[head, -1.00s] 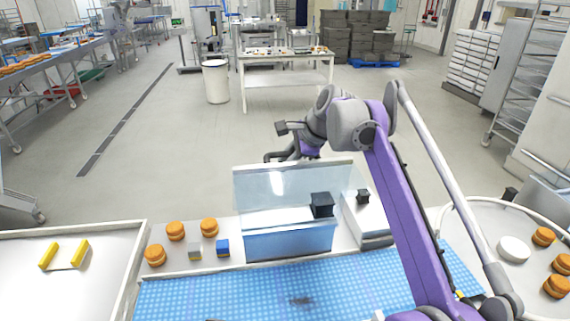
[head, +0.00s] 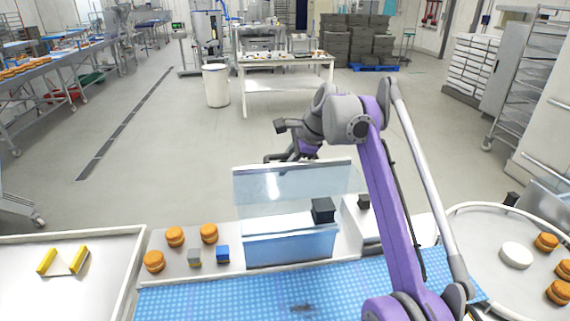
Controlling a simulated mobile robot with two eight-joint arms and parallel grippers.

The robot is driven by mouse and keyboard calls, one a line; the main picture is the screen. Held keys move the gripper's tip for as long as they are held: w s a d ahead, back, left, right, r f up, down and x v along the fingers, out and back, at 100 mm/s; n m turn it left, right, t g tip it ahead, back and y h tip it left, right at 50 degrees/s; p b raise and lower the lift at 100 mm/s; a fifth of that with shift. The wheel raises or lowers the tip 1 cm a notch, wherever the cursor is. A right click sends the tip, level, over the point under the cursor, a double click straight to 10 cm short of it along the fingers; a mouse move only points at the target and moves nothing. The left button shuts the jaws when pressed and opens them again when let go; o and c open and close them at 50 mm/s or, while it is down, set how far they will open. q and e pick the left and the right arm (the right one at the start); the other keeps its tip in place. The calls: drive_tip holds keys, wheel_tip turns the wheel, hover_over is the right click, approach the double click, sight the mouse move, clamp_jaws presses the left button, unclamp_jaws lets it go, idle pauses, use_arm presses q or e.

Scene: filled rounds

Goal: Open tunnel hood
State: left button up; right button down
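The tunnel hood (head: 290,188) is a clear, bluish panel standing above a blue-tinted box (head: 290,248) on the far side of the blue belt (head: 230,295). The panel slopes up and away, its top edge well above the box. A black block (head: 322,210) shows at the box's right end. My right arm reaches over from the lower right. Its gripper (head: 279,157) is beyond the hood's top edge, partly hidden by the panel. I cannot tell if it touches the hood, or if its fingers are open. My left gripper is out of view.
Several orange filled rounds (head: 174,237) and two small blocks, grey (head: 194,257) and blue (head: 222,254), sit left of the hood. A white tray (head: 30,290) with yellow-ended pieces is at left. A round table (head: 490,250) with more rounds is at right.

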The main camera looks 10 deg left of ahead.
idle(0.5)
drive_tip(key=c, duration=1.1)
unclamp_jaws()
